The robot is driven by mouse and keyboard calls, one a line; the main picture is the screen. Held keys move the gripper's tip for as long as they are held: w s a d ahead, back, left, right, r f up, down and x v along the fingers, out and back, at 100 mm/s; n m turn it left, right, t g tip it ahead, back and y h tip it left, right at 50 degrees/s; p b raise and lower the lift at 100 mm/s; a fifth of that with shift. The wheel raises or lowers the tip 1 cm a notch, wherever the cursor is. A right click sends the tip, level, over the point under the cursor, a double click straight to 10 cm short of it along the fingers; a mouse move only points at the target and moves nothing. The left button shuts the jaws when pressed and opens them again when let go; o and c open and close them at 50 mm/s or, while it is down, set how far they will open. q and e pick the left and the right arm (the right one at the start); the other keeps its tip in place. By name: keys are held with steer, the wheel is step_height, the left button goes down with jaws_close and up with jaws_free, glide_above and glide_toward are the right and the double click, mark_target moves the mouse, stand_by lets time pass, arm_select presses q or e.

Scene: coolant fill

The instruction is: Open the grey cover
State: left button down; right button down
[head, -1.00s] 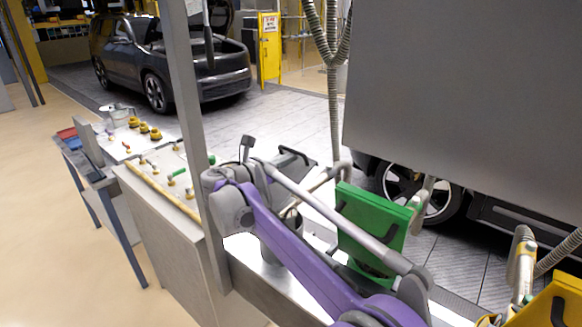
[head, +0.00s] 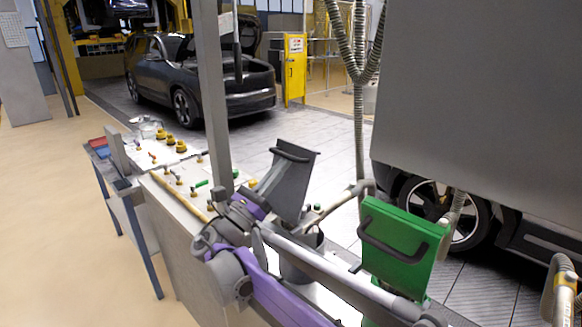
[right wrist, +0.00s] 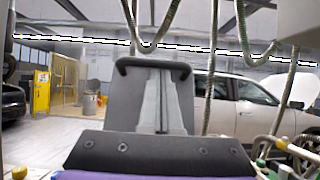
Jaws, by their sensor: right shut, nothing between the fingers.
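The grey cover (head: 292,185) stands raised and leaning back over its grey filler neck in the head view, with a dark handle along its top edge. In the right wrist view the cover (right wrist: 122,105) faces me upright, its handle at the top. My right gripper (right wrist: 161,75) is shut and empty in front of the cover's face; whether the fingers touch it I cannot tell. In the head view my purple and grey right arm reaches in from the lower right, and its gripper (head: 250,198) is beside the cover's left side. My left gripper is not in view.
A green cover (head: 398,240) with a dark handle stands to the right of the grey one. Hoses hang behind. A grey post (head: 212,100) rises left of the gripper. Yellow caps (head: 168,138) and small fittings lie on the bench at left. A large grey panel (head: 480,100) fills the right.

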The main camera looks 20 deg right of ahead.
steer(key=shift+s+a+f, duration=0.15)
steer(key=shift+s+a, duration=0.2)
steer(key=shift+a, duration=0.45)
steer(key=shift+s+a+f, duration=0.1)
steer(key=shift+s+a, duration=0.2)
steer(key=shift+a, duration=0.45)
steer(key=shift+f, duration=0.15)
stand_by(0.6)
